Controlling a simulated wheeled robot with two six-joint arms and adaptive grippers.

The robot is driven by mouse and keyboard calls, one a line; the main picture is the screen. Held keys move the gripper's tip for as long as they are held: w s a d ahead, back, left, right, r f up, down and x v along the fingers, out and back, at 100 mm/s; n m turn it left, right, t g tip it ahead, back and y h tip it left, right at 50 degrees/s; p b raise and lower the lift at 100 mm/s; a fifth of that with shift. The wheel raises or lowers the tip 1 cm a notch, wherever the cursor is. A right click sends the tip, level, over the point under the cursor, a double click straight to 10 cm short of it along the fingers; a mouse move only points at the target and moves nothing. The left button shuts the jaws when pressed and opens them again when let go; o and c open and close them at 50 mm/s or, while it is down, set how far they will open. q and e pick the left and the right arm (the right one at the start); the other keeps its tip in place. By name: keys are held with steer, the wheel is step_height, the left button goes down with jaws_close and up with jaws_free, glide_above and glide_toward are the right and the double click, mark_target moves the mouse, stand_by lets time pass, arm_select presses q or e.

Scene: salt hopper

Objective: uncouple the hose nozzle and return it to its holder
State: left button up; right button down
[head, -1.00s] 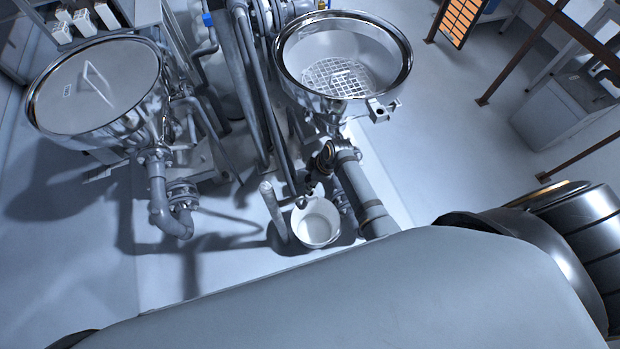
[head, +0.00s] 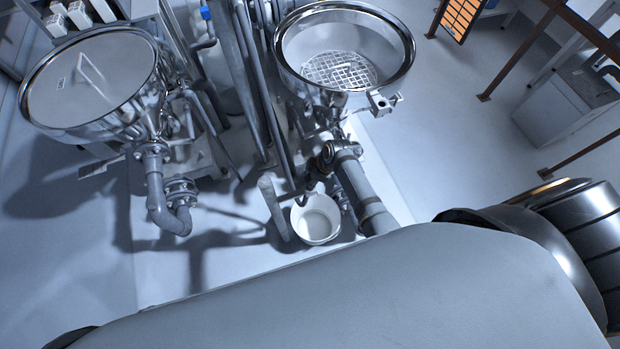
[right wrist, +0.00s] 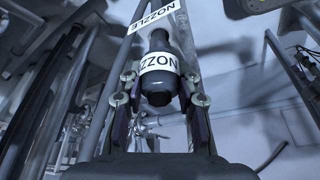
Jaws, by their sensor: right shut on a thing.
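The nozzle (right wrist: 159,50) is a dark grey cylinder with a white band, on which part of the word NOZZLE reads. In the right wrist view my right gripper (right wrist: 158,76) is shut on it, with one finger on each side. A white label reading NOZZLE (right wrist: 152,13) shows just beyond the nozzle's far end. I cannot tell what part carries that label, or whether the nozzle touches it. The hose cannot be made out clearly. In the head view my own arm covers the foreground and I cannot make out the nozzle. My left gripper is not in view.
An open steel hopper with a grid (head: 398,70) stands at the centre back, and a lidded hopper (head: 30,105) at the left. A white bucket (head: 316,222) stands on the floor beside a thick grey pipe (head: 360,185). Brown rails (head: 515,55) are at the right. Floor between is clear.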

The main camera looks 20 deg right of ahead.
steer(key=shift+r+p, duration=0.1)
steer(key=shift+p, duration=0.35)
stand_by(0.9)
steer(key=shift+f+b, duration=1.4)
steer(key=shift+f, duration=0.55)
steer(key=c, duration=0.9)
jaws_free()
steer(key=shift+o, duration=0.3)
steer(key=o, duration=0.5)
steer(key=shift+c, duration=0.2)
